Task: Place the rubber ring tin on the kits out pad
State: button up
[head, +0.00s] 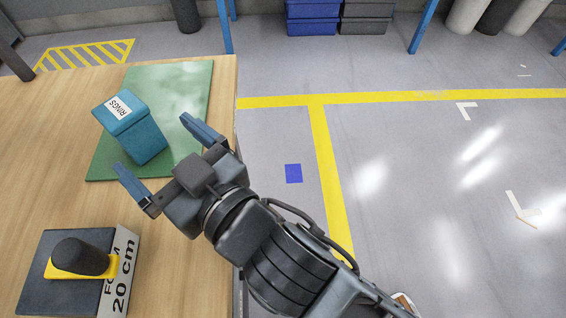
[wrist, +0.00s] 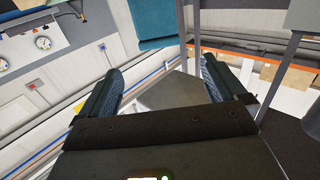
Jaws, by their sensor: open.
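The rubber ring tin (head: 146,138) is a teal box with a lid and a white label reading "RINGS". It stands on a green pad (head: 190,85) on the wooden table. I see no writing on the pad. My gripper (head: 152,143) is open, with its blue fingers spread at the tin's near side. The tin is not clamped between them. In the wrist view the tin's teal side (wrist: 158,22) shows at the top, beyond the open fingers of my gripper (wrist: 161,72). I cannot tell whether either finger touches it.
A dark foam block (head: 35,285) marked "20 cm", with a black and yellow piece (head: 82,258) on top, is at the table's near left. Bare wood (head: 45,150) lies left of the pad. The table's right edge is close to the pad, with floor beyond.

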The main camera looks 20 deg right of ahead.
jog(key=s+d+f+m+h, duration=0.1)
jog(key=s+d+f+h, duration=0.1)
jog(key=s+d+f, duration=0.35)
jog(key=s+d+f+m+h, duration=0.1)
jog(key=s+d+f, duration=0.2)
jog(key=s+d, duration=0.55)
jog(key=s+d+r+m+g+h, duration=0.1)
jog(key=s+d+r+m+h, duration=0.1)
jog(key=s+d, duration=0.9)
jog(key=s+m+h, duration=0.1)
jog(key=s+h, duration=0.1)
jog(key=s, duration=0.1)
jog(key=shift+s+g+h, duration=0.3)
jog(key=shift+s, duration=0.1)
